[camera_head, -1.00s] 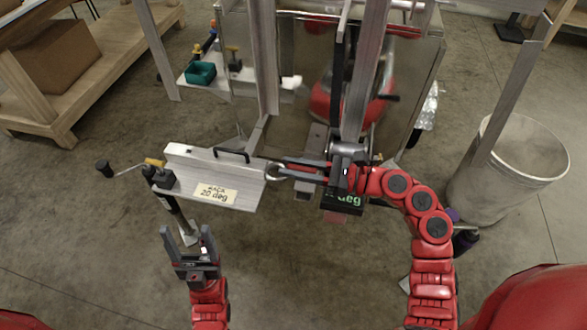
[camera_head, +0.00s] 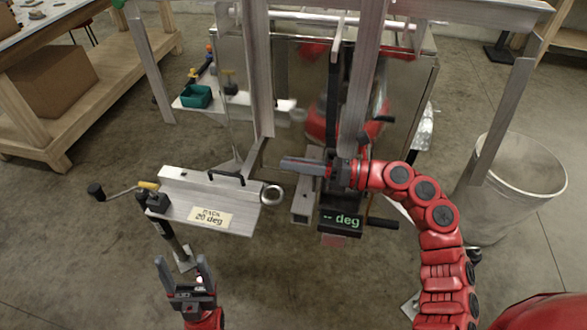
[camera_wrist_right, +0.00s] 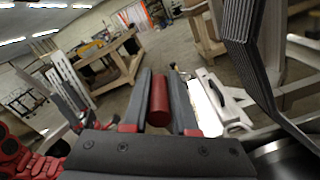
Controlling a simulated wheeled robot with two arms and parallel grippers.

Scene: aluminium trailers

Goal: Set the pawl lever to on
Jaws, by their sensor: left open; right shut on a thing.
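My right gripper (camera_head: 284,164) is in front of the winch post of the trailer tongue, its fingers pointing left. In the right wrist view the right gripper (camera_wrist_right: 161,74) is shut on a red cylindrical grip (camera_wrist_right: 158,102), which lies between its fingers. This grip looks like the pawl lever's handle; the rest of the lever is hidden, and its on or off position cannot be read. My left gripper (camera_head: 181,260) is open and empty, low over the floor at the front left.
A tongue plate labelled "RACK 20 deg" (camera_head: 209,216) with a crank (camera_head: 120,191) and a ring (camera_head: 271,195) lies left of the post. A display reading "-- deg" (camera_head: 341,221) sits below the right gripper. A grey bin (camera_head: 515,185) stands right.

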